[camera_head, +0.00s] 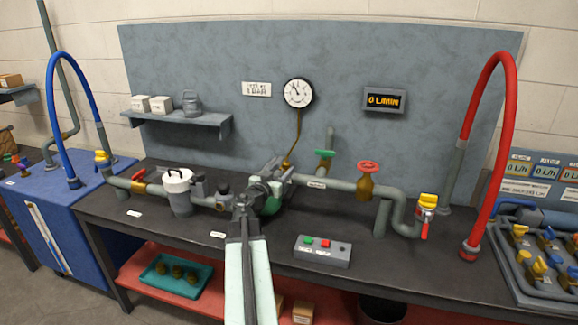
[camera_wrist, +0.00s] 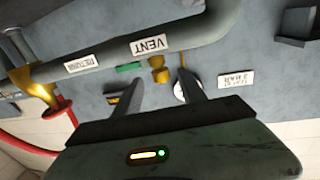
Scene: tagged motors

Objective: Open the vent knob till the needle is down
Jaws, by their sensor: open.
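The green knob (camera_head: 325,154) sits on a stem above the grey pipe. In the wrist view, a small green part (camera_wrist: 128,68) shows beside the VENT label (camera_wrist: 151,44), just beyond one finger. The round white gauge (camera_head: 298,93) hangs on the back panel, its needle pointing up and slightly left. In the wrist view its white face (camera_wrist: 180,94) is mostly hidden behind a finger. My gripper (camera_head: 277,168) is open in front of the pipe, left of the green knob; its fingers (camera_wrist: 160,80) appear either side of a brass fitting (camera_wrist: 158,68). No contact is clear.
A red knob (camera_head: 368,167) on a brass valve stands right of the green one. A button box (camera_head: 322,250) sits at the bench front. A white-lidded canister (camera_head: 178,190) stands left. A display (camera_head: 384,101) reads 0 L/MIN. A red hose (camera_head: 495,120) arches at right.

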